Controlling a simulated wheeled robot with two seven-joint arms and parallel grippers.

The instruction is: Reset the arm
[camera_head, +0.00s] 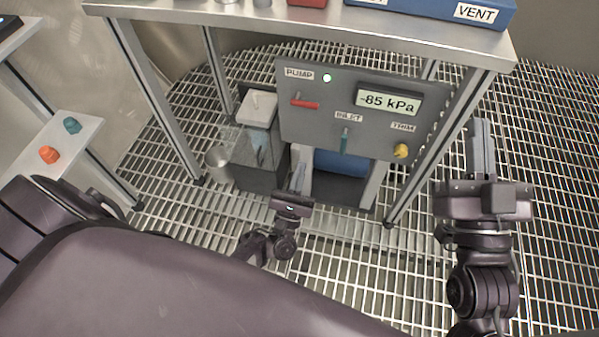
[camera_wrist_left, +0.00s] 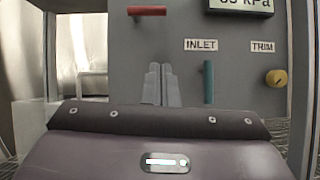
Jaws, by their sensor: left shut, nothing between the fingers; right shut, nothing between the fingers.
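My left gripper (camera_head: 298,178) is shut and empty, low in front of the grey pump panel (camera_head: 325,130). In the left wrist view its closed fingertips (camera_wrist_left: 161,84) show just left of the teal inlet handle (camera_wrist_left: 208,82); I cannot tell whether they touch the panel. My right gripper (camera_head: 482,150) is shut and empty over the grating, to the right of the table frame. The panel carries a red pump lever (camera_head: 305,104), the teal inlet handle (camera_head: 344,142), a yellow trim knob (camera_head: 401,150) and a display (camera_head: 388,99) reading -85 kPa. A small lamp (camera_head: 326,77) glows pale green.
A steel table (camera_head: 300,17) stands above the panel, with legs on both sides. A clear box (camera_head: 245,143) sits left of the panel. A side stand (camera_head: 62,150) at left bears orange and teal knobs. Grating (camera_head: 560,150) is open at right.

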